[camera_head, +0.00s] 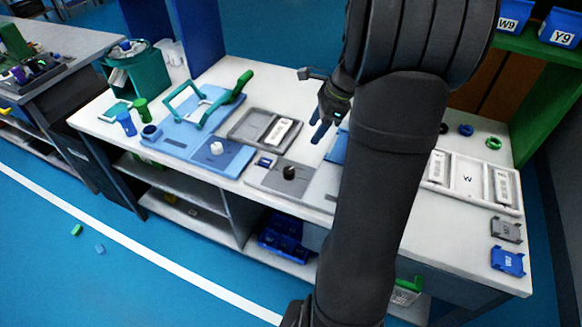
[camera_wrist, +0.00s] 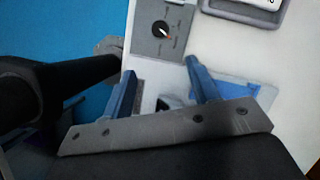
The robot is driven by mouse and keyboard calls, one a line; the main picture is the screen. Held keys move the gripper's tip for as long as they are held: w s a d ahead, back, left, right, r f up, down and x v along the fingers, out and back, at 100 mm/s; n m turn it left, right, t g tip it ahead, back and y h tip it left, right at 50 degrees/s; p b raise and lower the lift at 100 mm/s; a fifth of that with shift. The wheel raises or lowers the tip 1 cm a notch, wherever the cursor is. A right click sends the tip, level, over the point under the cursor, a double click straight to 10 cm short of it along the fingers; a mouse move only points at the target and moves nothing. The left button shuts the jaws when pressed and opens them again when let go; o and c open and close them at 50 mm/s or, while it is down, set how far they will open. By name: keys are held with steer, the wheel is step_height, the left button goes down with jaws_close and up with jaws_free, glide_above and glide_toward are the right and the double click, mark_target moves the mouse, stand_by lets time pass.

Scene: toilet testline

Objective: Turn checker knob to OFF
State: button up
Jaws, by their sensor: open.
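A black round knob (camera_head: 289,172) sits on a grey panel (camera_head: 268,178) near the front edge of the white table. The wrist view shows a dark knob (camera_wrist: 161,29) with a pale pointer on a grey plate, with small markings around it too blurred to read. My gripper (camera_head: 322,132) is open and empty, above the table, to the right of and behind the black knob in the head view. Its two blue fingers (camera_wrist: 160,68) are apart from the knob.
A blue fixture (camera_head: 190,125) with a green handle stands left of the grey panel. A grey tray (camera_head: 236,130) lies behind it. A white tray (camera_head: 438,180) with labelled parts is at the right. My arm hides part of the table's middle.

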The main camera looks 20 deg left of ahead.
mark_target(290, 170)
steer(key=x, duration=1.7)
steer(key=shift+s, duration=0.15)
steer(key=c, duration=1)
